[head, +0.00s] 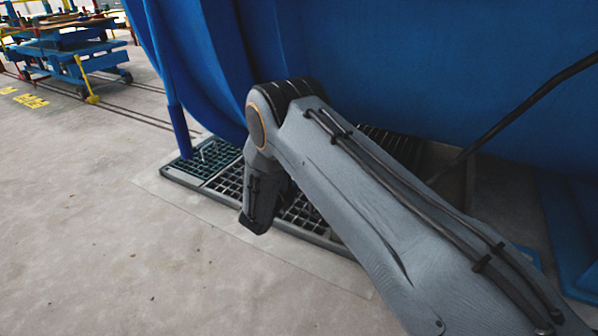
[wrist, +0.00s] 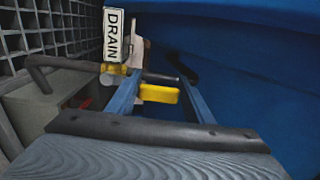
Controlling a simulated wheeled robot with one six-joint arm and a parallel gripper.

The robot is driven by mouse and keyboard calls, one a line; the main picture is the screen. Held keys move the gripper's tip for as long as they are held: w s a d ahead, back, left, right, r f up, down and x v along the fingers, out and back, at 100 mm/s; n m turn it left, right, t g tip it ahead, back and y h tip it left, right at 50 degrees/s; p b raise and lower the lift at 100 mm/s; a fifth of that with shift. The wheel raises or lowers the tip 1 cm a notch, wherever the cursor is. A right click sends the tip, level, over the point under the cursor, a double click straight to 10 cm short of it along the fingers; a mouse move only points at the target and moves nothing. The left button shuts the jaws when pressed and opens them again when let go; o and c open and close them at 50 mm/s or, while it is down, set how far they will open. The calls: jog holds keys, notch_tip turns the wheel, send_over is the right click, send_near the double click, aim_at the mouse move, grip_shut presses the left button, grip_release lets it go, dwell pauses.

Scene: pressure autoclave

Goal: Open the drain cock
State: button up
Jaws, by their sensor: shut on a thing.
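The drain cock (wrist: 112,76) shows in the wrist view as a brass-coloured body on a dark pipe, below a white DRAIN plate (wrist: 113,36). A yellow handle (wrist: 158,94) with a dark rod beside it lies between the two blue fingers of my gripper (wrist: 160,84). The gripper is shut on the handle. The exact contact at the fingertips is hard to see. In the head view the drain cock and the gripper cannot be made out; my grey arm reaches in beside the blue vessel.
The blue vessel wall (head: 400,60) fills the space behind and to the right of the arm. Floor grating (head: 190,166) lies beneath it. A dark cable or hose (head: 520,105) slants at right. Blue carts (head: 75,55) stand far left. The concrete floor at left is clear.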

jog(key=o, duration=1.2)
jog(key=shift+s+a, duration=0.1)
jog(key=shift+a, duration=0.1)
jog(key=shift+d, duration=0.15)
jog(key=p+v, duration=0.2)
jog(key=v, duration=0.5)
jog(key=shift+s, duration=0.3)
